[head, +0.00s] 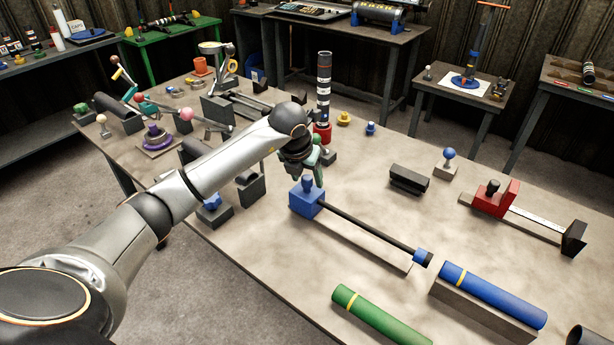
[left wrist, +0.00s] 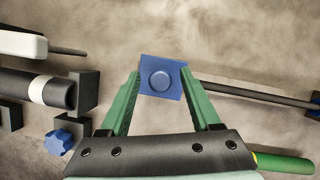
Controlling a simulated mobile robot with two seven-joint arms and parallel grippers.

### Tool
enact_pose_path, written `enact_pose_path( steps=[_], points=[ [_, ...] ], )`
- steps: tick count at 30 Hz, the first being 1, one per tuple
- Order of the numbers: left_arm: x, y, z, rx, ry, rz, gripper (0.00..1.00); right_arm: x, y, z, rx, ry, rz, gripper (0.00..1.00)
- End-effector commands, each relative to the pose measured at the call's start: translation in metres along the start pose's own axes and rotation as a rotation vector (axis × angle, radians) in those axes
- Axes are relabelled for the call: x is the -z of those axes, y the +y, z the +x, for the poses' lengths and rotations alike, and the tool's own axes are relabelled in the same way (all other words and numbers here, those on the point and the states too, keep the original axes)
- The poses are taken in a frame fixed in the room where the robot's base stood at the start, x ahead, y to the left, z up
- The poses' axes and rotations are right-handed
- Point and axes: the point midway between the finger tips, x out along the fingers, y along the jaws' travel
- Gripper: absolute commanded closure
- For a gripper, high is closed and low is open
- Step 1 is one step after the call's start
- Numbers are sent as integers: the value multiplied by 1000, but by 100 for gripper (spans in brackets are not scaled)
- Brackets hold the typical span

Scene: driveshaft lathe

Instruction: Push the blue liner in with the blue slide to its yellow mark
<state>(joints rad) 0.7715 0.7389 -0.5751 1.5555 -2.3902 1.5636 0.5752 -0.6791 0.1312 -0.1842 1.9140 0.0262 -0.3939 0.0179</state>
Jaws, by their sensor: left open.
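The blue slide (head: 304,203) is a block with a round knob on top, at the left end of a long dark rod. It also shows from above in the left wrist view (left wrist: 161,79). My left gripper (head: 309,172) is just above the slide. Its green fingers (left wrist: 160,84) are open, with the knob between their tips in the picture; contact cannot be told. A blue collar (head: 421,256) sits at the rod's right end. A blue tube (head: 495,295) with a yellow band (head: 460,277) lies on a grey support, just right of the collar. My right gripper is not in view.
A green tube (head: 382,317) with a yellow band lies at the front. A black block (head: 409,180), a blue ball knob (head: 449,154) and a red slide gauge (head: 495,199) stand behind the rod. A striped post (head: 323,90) rises behind my gripper.

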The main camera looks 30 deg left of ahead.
Motion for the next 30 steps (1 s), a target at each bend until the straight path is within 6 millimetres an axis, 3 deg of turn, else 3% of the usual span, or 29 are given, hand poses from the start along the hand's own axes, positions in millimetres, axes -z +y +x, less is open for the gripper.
enact_pose_path(
  steps=[12,27,30],
  points=[
    [0,0,9,0,0,1,36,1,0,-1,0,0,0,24],
    [0,0,9,0,0,1,92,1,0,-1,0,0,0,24],
    [0,0,9,0,0,1,100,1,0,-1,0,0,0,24]
  ],
)
